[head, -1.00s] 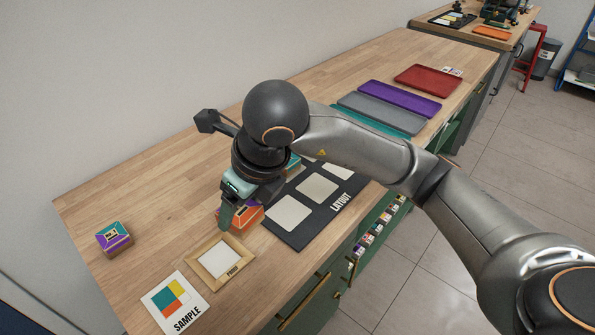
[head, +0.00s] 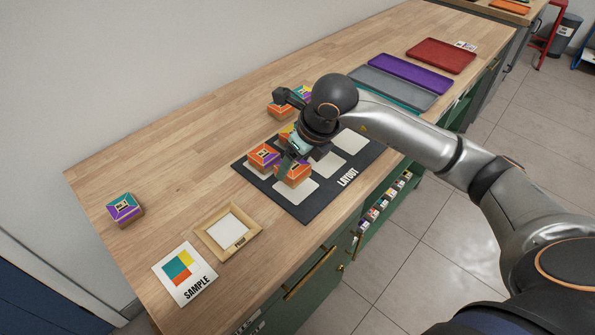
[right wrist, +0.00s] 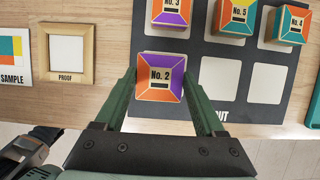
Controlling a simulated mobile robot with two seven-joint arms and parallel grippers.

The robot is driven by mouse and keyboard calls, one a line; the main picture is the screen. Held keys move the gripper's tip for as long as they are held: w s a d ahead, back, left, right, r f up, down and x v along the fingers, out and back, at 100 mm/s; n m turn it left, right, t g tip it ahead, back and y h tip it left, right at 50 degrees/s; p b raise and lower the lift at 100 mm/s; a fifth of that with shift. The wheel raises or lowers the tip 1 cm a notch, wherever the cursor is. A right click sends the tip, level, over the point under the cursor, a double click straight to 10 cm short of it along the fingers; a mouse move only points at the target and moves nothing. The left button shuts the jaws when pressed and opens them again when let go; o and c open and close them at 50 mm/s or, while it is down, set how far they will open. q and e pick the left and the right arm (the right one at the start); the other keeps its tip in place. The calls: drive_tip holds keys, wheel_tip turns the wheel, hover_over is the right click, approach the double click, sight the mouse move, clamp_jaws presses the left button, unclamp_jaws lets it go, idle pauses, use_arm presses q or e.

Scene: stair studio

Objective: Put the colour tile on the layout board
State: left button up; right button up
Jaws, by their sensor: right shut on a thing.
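My right gripper (right wrist: 160,92) is shut on a colour tile (right wrist: 161,77), orange and purple, marked "No. 2". The tile also shows in the head view (head: 294,174). It is over the front left white pad of the dark layout board (head: 312,209); I cannot tell whether it touches. Tile No. 3 (head: 263,157) sits on the back left pad. In the right wrist view, tiles No. 5 (right wrist: 237,15) and No. 4 (right wrist: 290,25) sit on the other back pads. The front middle (right wrist: 220,78) and front right pads (right wrist: 268,82) are bare.
A teal, purple and orange tile (head: 125,208) stands at the table's left. A wooden proof frame (head: 206,238) and sample card (head: 187,290) lie left of the board. More tiles (head: 280,110) stand behind my right arm. Grey (head: 395,86), purple (head: 410,74) and red trays (head: 441,55) lie farther right.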

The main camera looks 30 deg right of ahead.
sight(297, 173)
drive_tip(key=shift+w+d+f, duration=0.1)
drive_tip(key=shift+d+f, duration=0.05)
drive_tip(key=shift+f, duration=0.15)
drive_tip(key=shift+w+d+f, duration=0.1)
drive_tip(key=shift+d+f, duration=0.05)
drive_tip(key=shift+f, duration=0.75)
drive_tip(key=shift+d+f, duration=0.1)
drive_tip(key=shift+f, duration=0.8)
drive_tip(key=o, duration=1.4)
drive_tip(key=shift+f, duration=0.1)
drive_tip(key=shift+c, duration=0.2)
drive_tip(key=v, duration=1.2)
drive_tip(key=shift+p, duration=0.3)
